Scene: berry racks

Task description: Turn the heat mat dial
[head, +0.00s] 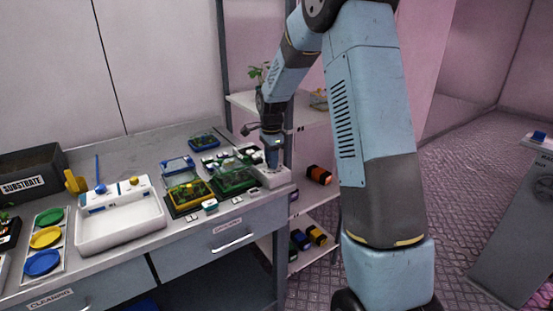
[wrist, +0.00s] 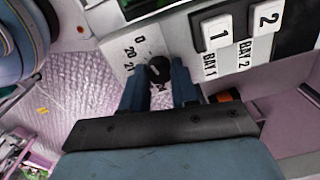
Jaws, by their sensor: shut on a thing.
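The heat mat dial (wrist: 158,69) is a small black round knob on a white panel (wrist: 120,60) with printed numbers beside it, seen in the wrist view. My gripper (wrist: 160,82) has its two blue-grey fingers on either side of the dial and is shut on it. In the head view my gripper (head: 272,160) points down at the white control box (head: 272,177) at the right front end of the bench. The dial itself is hidden there behind the gripper. The exact dial setting is hard to read.
White switches marked 1 (wrist: 216,32) and 2 (wrist: 267,17), labelled BAY 1 and BAY 2, sit close to the dial. A green tray (head: 232,178) and a yellow tray (head: 187,194) stand left of the control box. A shelf rack (head: 309,115) stands behind the arm.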

